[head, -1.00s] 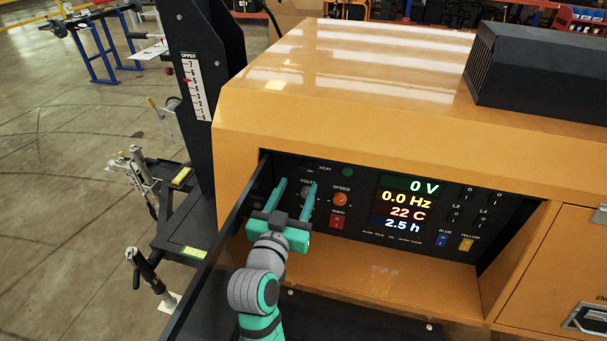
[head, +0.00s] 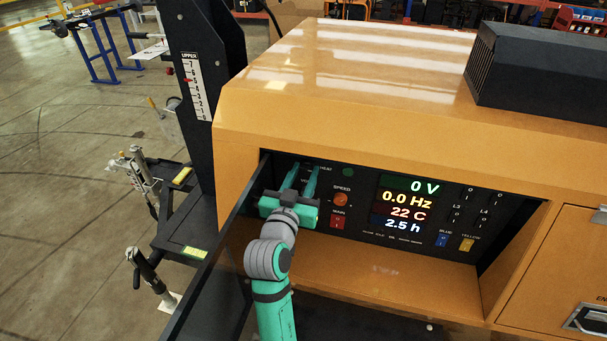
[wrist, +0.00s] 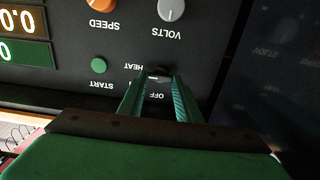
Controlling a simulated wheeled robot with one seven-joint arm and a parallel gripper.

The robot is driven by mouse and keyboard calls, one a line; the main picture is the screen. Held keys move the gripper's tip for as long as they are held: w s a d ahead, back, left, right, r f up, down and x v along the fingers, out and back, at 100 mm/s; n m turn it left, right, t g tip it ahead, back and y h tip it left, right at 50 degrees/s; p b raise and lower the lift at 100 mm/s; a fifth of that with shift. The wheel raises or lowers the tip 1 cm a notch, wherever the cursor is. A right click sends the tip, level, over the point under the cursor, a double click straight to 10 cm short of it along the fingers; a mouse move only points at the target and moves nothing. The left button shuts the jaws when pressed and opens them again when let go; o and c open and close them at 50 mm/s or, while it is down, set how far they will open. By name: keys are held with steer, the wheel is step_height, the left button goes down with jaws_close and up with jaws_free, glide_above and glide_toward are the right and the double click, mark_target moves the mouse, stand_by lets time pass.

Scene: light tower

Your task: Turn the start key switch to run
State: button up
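The start key switch (wrist: 159,73) is a small dark switch on the black control panel, with a light mark on it, between the printed words HEAT and OFF in the upside-down wrist view. My gripper (wrist: 158,88) has its two green fingers apart, with the tips on either side of the switch. I cannot tell whether they touch it. The green START lamp (wrist: 99,64) is beside it. In the head view my gripper (head: 304,168) reaches into the panel's upper left and hides the switch there.
A silver VOLTS knob (wrist: 171,9) and an orange SPEED knob (head: 341,199) are close by. The red MAIN switch (head: 338,222) is below the SPEED knob. The open dark door (head: 215,262) stands close left of my arm. The display (head: 405,205) reads 0 V.

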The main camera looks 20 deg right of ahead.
stand_by(0.3)
steer(key=n, duration=0.3)
steer(key=shift+w+a+n, duration=0.1)
steer(key=shift+a+n, duration=0.1)
steer(key=shift+n, duration=0.2)
steer(key=n, duration=0.3)
steer(key=shift+d+f, duration=0.1)
steer(key=shift+n, duration=0.9)
steer(key=o, duration=1)
steer(key=shift+o, duration=0.2)
